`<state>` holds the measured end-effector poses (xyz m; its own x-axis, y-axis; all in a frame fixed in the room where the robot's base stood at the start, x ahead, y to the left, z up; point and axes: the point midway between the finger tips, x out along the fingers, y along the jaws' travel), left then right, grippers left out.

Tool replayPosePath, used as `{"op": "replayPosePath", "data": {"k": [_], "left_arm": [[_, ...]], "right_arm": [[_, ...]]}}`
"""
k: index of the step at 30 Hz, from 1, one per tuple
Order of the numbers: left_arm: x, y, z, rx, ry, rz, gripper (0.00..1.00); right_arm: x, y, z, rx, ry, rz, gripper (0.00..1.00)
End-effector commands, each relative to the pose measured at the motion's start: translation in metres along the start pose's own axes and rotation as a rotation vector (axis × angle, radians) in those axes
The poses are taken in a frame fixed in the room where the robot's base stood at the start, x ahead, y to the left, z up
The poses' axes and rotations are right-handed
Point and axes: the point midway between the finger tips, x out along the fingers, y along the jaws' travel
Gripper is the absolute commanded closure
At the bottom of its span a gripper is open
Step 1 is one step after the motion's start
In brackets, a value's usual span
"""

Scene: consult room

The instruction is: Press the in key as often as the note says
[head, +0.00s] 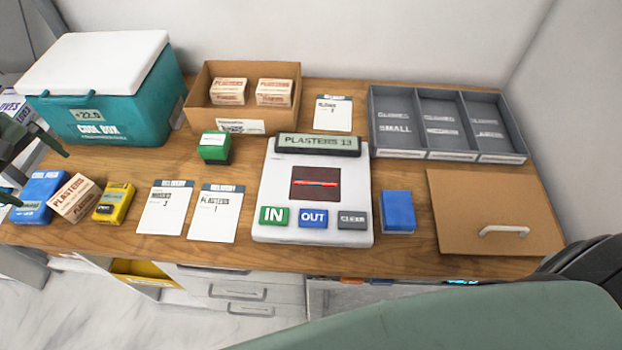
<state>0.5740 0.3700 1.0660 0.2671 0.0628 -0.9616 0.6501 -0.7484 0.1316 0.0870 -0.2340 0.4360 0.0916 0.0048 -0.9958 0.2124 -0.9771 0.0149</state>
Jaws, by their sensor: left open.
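A white counter device (264,190) stands mid-table, its display (318,145) reading "PLASTERS 13". Its front row has a green IN key (273,216), a blue OUT key (313,218) and a grey key (352,220) with unclear lettering. A dark window (315,184) shows a red line. Left of it lie two delivery notes: one (214,212) reads "PLASTERS 1"; the other (166,207) shows a 3 under a blurred word. My left gripper (43,179) is open at the left edge, far from the keys. My right gripper is not in view.
A teal cool box (120,105), a carton with plasters boxes (204,112), a third note (333,112) and a grey divided tray (372,128) line the back. Small boxes, including a loose plasters box (76,198), stand front left. A green box (214,148) and blue box (398,211) flank the device.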

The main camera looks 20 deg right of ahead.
Motion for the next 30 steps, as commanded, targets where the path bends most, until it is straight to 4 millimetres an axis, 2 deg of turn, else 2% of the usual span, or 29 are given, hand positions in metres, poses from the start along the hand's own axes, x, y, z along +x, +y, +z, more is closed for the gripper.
{"op": "replayPosePath", "data": {"k": [14,17,25,30], "left_arm": [[0.0000,0.0000,0.0000,0.000,0.000,0.000,0.00],[0.0000,0.0000,0.0000,0.000,0.000,0.000,0.00],[0.0000,0.0000,0.0000,0.000,0.000,0.000,0.00],[0.0000,0.0000,0.0000,0.000,0.000,0.000,0.00]], "right_arm": [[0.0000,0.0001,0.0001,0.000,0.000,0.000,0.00],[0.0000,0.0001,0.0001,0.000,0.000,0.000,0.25],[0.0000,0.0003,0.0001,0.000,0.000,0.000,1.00],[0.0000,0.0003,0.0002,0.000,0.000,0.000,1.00]]}}
